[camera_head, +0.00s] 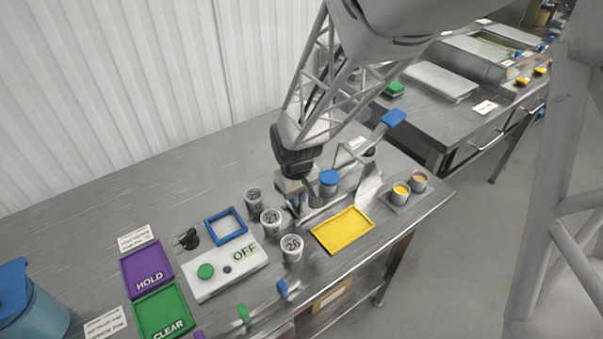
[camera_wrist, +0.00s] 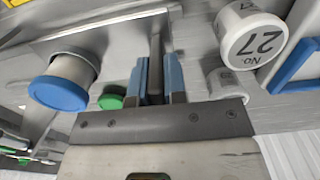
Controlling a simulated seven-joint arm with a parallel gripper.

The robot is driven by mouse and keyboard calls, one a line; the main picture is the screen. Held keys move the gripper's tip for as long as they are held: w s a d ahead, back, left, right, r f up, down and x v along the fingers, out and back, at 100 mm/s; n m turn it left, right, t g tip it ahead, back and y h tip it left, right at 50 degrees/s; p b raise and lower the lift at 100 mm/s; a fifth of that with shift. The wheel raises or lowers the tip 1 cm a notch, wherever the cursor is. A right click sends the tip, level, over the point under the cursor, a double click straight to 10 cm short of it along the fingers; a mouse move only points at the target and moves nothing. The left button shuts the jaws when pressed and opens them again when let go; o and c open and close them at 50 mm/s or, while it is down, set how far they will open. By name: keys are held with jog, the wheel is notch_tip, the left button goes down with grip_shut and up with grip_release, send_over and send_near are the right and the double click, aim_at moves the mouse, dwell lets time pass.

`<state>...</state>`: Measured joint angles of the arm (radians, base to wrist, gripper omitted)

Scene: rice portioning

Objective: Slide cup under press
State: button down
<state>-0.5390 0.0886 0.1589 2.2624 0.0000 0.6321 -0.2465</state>
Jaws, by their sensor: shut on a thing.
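My gripper (camera_wrist: 157,80) points down at the bench, its blue pads shut on a narrow dark grey upright bar (camera_wrist: 156,62); what the bar belongs to is partly hidden. In the head view my gripper (camera_head: 297,207) is between the numbered cups and the blue-lidded cup (camera_head: 329,183). Cup 27 (camera_head: 271,224) stands just left of it, and also shows at the upper right of the wrist view (camera_wrist: 248,38). Another numbered cup (camera_head: 253,197) is behind and a third (camera_head: 292,249) in front. A bent metal piece with a blue handle (camera_head: 393,117), possibly the press, stands at right.
A yellow tray (camera_head: 343,231) lies right of the cups. Two filled cups (camera_head: 401,191) stand near the bench's right end. A blue square frame (camera_head: 226,226), a white OFF box (camera_head: 225,270), a purple HOLD tray (camera_head: 147,269) and a green CLEAR tray (camera_head: 163,312) are left.

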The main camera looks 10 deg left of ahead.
aim_at(325, 179)
jog(key=w+d, duration=0.6)
jog(key=shift+w+d, duration=0.15)
jog(key=shift+w, duration=0.05)
jog(key=shift+r, duration=0.1)
jog(key=c, duration=1.2)
grip_release()
jog(key=shift+o, duration=0.2)
jog(key=shift+r, duration=3.85)
